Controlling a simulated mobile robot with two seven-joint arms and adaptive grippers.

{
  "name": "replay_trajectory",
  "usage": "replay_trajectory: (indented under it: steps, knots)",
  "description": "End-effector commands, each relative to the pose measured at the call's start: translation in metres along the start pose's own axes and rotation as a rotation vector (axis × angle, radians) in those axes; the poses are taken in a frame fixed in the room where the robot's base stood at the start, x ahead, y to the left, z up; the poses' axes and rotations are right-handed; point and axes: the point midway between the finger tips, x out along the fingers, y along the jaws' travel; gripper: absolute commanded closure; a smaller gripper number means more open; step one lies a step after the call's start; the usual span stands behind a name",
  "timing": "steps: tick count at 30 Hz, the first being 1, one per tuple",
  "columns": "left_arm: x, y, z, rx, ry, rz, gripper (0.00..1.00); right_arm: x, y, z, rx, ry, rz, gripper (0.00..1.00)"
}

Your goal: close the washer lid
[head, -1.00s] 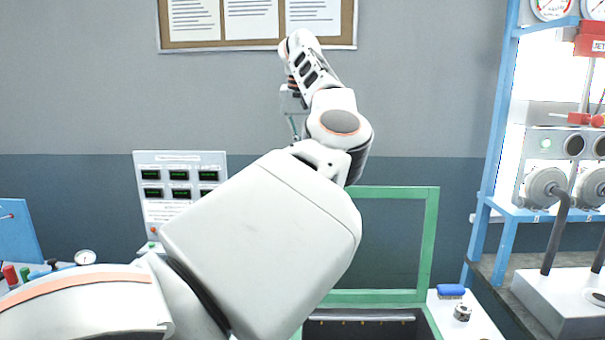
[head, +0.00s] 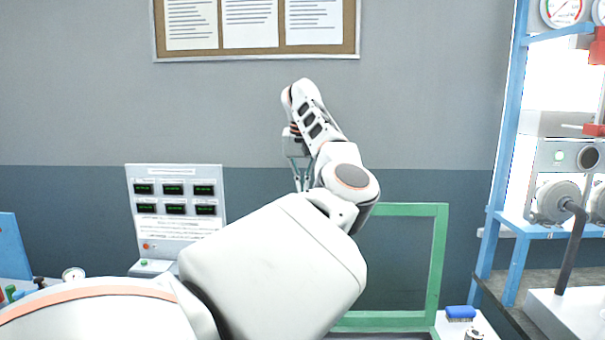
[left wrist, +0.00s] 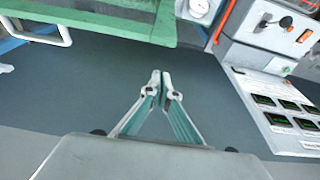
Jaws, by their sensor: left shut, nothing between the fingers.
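The washer lid (head: 436,260) is a green-framed clear panel standing raised in the head view, behind and right of my arm. My arm hides its left part. My left gripper (head: 302,188) hangs fingers down in front of the wall, at the upper left of the lid in the picture. The left wrist view shows its two fingertips (left wrist: 161,76) together with nothing between them. A green frame (left wrist: 90,24), which looks like the lid's, crosses the top left of that view, apart from the fingertips. My right gripper is not in view.
A display panel (head: 174,212) stands left of my arm. A blue rack (head: 507,150) with gauges and pipes stands at the right. A blue brush (head: 460,313) lies on a white surface near the lid's lower right corner. The wall around the gripper is clear.

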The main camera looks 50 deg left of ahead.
Motion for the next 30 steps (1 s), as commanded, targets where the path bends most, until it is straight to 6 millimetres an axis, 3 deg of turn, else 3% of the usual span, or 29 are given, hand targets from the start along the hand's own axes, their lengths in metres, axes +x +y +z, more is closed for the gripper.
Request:
replay_trajectory:
  steps: [2,13,30]
  knots:
    - [0.018,-0.001,0.001,-0.001,-0.002,-0.004,1.00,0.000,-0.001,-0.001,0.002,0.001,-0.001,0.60]
    - [0.001,0.000,0.034,0.001,0.001,0.000,1.00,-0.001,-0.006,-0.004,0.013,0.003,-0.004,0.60]
    - [-0.001,0.000,0.038,0.001,0.004,0.000,1.00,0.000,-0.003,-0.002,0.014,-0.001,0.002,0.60]
